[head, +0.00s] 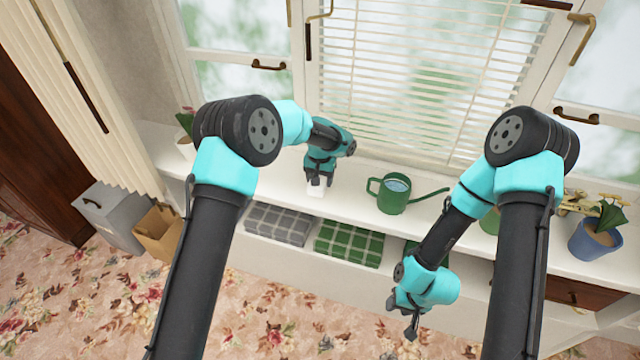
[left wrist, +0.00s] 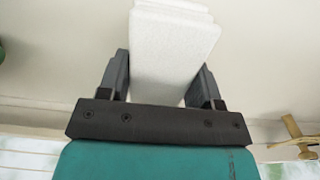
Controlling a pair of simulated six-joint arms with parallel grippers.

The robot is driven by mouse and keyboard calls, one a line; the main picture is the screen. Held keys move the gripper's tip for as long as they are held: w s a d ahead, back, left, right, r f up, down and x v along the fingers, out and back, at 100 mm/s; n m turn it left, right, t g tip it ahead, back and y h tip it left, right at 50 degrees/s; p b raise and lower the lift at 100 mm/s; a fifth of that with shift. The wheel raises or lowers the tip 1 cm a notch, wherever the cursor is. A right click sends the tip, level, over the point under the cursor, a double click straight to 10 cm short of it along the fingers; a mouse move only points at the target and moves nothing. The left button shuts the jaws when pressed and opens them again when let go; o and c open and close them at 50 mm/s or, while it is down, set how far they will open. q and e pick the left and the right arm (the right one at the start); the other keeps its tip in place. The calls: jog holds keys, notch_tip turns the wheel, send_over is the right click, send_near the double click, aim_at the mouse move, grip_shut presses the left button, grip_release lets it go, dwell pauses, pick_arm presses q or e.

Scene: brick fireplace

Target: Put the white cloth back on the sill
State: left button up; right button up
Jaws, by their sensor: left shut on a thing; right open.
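The white cloth (head: 315,190) is a small folded block in my left gripper (head: 318,180), at the sill (head: 350,208) left of the green watering can. In the left wrist view the cloth (left wrist: 172,50) shows as a layered white stack between the two dark fingers of the left gripper (left wrist: 165,80). That gripper is shut on it. I cannot tell whether the cloth touches the sill. My right gripper (head: 411,330) is open and empty, low in front of the shelf below the sill.
A green watering can (head: 393,194) stands on the sill. A blue plant pot (head: 592,240) is at the right end. Grey (head: 278,225) and green checked folded cloths (head: 348,243) lie on the lower shelf.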

pick_arm(q)
jog(key=shift+f, duration=1.25)
jog(key=shift+f, duration=0.1)
jog(key=o, duration=0.9)
notch_tip(320, 180, up, 12)
jog(key=shift+r, duration=0.15)
